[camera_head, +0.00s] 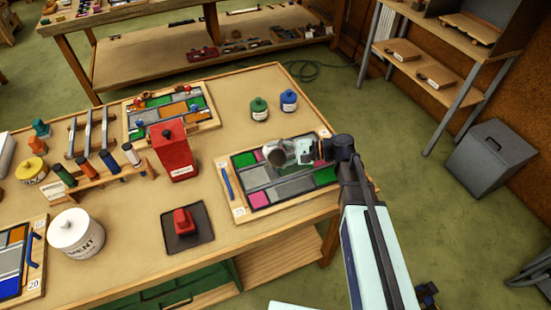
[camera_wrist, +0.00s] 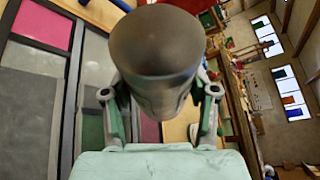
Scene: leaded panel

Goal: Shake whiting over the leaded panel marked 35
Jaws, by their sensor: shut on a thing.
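The leaded panel (camera_head: 258,198) lies flat in a wooden frame at the right end of the bench, with green, pink and grey panes. Its small corner tag (camera_head: 239,212) is too small to read surely. My gripper (camera_head: 301,152) is above the panel's far part, shut on a grey shaker (camera_head: 276,153). The shaker is tipped over in the head view, clear of the panel as far as I can tell. In the wrist view the shaker (camera_wrist: 158,45) sits between both fingers, its dark round end towards the camera. Grey and pink panes (camera_wrist: 35,75) show at left. No powder is distinguishable.
A blue handle (camera_head: 227,183) lies on the frame's left side. A red tin (camera_head: 174,152), a red block (camera_head: 184,220) on a dark mat, and a white pot (camera_head: 76,232) stand left. Green (camera_head: 259,109) and blue (camera_head: 289,101) bottles stand behind. Another panel (camera_head: 212,121) lies at the back.

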